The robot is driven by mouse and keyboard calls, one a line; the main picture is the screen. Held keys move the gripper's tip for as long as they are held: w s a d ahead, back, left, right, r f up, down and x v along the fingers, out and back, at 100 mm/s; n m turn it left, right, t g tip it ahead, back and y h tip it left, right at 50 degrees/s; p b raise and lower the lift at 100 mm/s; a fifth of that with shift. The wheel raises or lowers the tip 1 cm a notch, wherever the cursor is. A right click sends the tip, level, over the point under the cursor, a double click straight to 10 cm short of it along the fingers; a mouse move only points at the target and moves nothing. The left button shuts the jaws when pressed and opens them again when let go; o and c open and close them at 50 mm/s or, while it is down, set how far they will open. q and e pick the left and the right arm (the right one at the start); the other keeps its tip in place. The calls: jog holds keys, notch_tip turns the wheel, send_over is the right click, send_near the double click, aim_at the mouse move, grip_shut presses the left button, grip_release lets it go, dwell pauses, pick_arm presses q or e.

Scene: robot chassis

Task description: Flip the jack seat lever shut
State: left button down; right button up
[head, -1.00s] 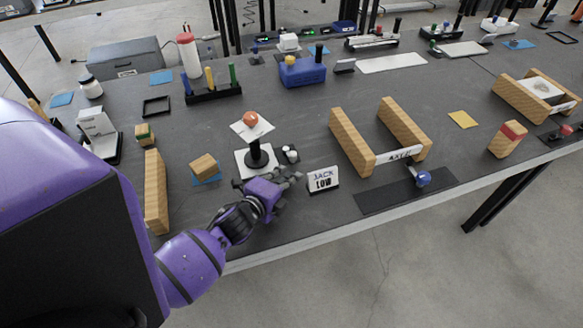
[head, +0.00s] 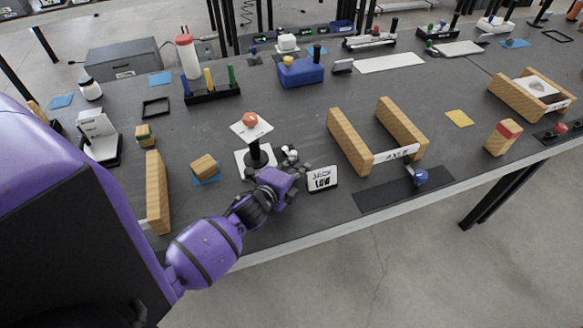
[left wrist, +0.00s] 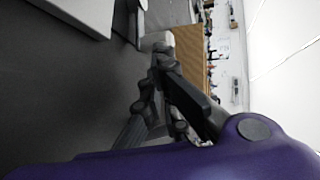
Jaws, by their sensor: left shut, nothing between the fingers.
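The jack (head: 257,155) stands near the table's front edge, with a white base, a black post and a tilted-looking white top plate carrying an orange ball (head: 250,119). A small lever with a whitish knob (head: 290,152) sits at the right of its base; whether it is open or shut I cannot tell. My left gripper (head: 299,168) is shut and empty, just in front of the lever. In the left wrist view, a pale knob-like end (left wrist: 157,40) shows just beyond the shut fingers (left wrist: 162,66); whether they touch is unclear. My right gripper is not in view.
A wooden block on a blue pad (head: 205,167) and an upright wooden board (head: 157,192) are to the left. Two wooden rails (head: 350,142) stand to the right.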

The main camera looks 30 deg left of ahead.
pick_arm(q)
jog(key=shift+s+a, duration=0.15)
jog(key=shift+s, duration=0.05)
jog(key=shift+s+a, duration=0.4)
jog(key=shift+a, duration=0.1)
